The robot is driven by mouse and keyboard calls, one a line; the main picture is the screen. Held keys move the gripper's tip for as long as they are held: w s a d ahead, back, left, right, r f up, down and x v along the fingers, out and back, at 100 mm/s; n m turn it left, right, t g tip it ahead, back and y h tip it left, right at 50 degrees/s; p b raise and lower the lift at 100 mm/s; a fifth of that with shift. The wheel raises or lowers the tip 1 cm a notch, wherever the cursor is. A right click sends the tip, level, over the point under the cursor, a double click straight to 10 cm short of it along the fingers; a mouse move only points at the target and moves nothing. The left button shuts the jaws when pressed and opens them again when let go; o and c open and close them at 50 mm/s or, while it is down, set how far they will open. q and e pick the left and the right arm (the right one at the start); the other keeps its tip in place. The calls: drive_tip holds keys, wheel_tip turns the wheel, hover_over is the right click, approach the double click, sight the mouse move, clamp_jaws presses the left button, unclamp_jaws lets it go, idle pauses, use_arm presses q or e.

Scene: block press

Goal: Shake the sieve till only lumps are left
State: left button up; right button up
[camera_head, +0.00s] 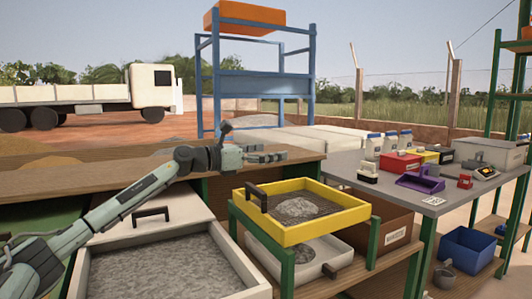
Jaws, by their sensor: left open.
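The sieve (340,218) is a yellow square frame with a mesh bottom. A pale grey heap (297,208) lies on its mesh, and a dark handle (256,197) stands at its left side. The sieve rests on a green-legged stand. Below it a white tray (262,254) holds a patch of grey fines (303,253). My left gripper (272,155) is open and empty, above and behind the sieve handle, apart from it. My right gripper is not in view.
A large white tray (90,238) of grey material stands at the front left. A wooden bench (60,182) runs behind. The grey table (345,172) at right carries red, purple and yellow items. A blue bin (467,250) sits below it.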

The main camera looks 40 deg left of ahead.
use_arm(q)
drive_tip(key=shift+v, duration=2.55)
drive_tip(key=v, duration=0.7)
